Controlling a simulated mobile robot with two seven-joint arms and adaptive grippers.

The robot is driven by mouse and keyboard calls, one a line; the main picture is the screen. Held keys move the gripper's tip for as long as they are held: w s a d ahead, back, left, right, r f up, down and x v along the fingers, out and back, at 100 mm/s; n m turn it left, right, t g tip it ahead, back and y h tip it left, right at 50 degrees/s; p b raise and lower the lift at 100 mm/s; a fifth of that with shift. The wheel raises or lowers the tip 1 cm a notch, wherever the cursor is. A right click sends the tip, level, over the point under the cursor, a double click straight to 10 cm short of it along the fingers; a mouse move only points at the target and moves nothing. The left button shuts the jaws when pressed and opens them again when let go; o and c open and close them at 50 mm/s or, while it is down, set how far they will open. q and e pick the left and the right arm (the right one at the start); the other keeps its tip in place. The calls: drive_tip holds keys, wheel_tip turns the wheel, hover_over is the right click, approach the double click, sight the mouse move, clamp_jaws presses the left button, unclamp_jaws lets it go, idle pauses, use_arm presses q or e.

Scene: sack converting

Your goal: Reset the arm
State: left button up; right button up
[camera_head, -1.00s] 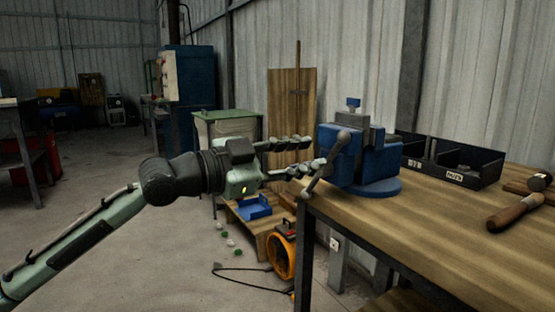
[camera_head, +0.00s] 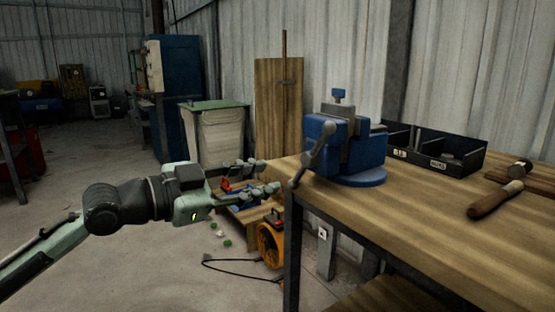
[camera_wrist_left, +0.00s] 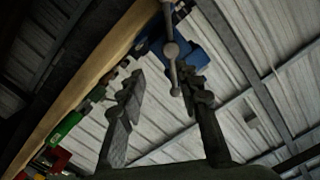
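My left gripper (camera_head: 268,177) is left of the workbench's near left corner in the head view. Its fingers are spread apart with nothing held between them. It is apart from the blue vice (camera_head: 362,152), whose grey handle (camera_head: 319,150) hangs on the side facing me. In the left wrist view the two fingers of my left gripper (camera_wrist_left: 160,80) stand well apart, and the vice (camera_wrist_left: 198,45) and its handle (camera_wrist_left: 171,48) show beyond them. My right gripper is not in view.
The wooden workbench (camera_head: 400,215) fills the right side, with a dark bin tray (camera_head: 440,152) and a hammer (camera_head: 490,202) on it. An orange round machine (camera_head: 270,243) with a cable stands on the floor by the bench leg. Open floor lies at the left.

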use_arm(q)
drive_tip(key=s+a+f+n+y+p, duration=0.1)
drive_tip(key=a+f+n+y, duration=0.2)
drive_tip(key=f, duration=0.7)
drive_tip(key=s+a+f+n+g+y+p, duration=0.1)
drive_tip(key=a+f+n+y, duration=0.2)
drive_tip(key=f, duration=0.7)
drive_tip(key=s+a+f+n+y+p, duration=0.1)
drive_tip(key=a+f+n+y, duration=0.15)
drive_tip(key=f, duration=0.75)
drive_tip(key=s+a+f+n+g+y, duration=0.2)
drive_tip(key=s+a+f, duration=0.2)
drive_tip(key=s+f, duration=0.2)
drive_tip(key=s+a+f+n+g+y, duration=0.2)
drive_tip(key=s+a+f, duration=0.2)
drive_tip(key=s, duration=0.5)
drive_tip(key=s+a+f+n+g+y+p, duration=0.1)
drive_tip(key=s+a+f, duration=0.3)
drive_tip(key=s+f, duration=0.4)
drive_tip(key=shift+s+a+f+n+g+y, duration=0.2)
drive_tip(key=shift+f+n+g+y, duration=0.15)
drive_tip(key=shift+n+g+y, duration=0.35)
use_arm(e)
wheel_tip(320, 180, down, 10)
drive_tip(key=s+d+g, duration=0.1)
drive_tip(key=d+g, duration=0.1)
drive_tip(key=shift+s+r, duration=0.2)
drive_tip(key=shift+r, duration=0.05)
use_arm(q)
drive_tip(key=shift+w, duration=0.1)
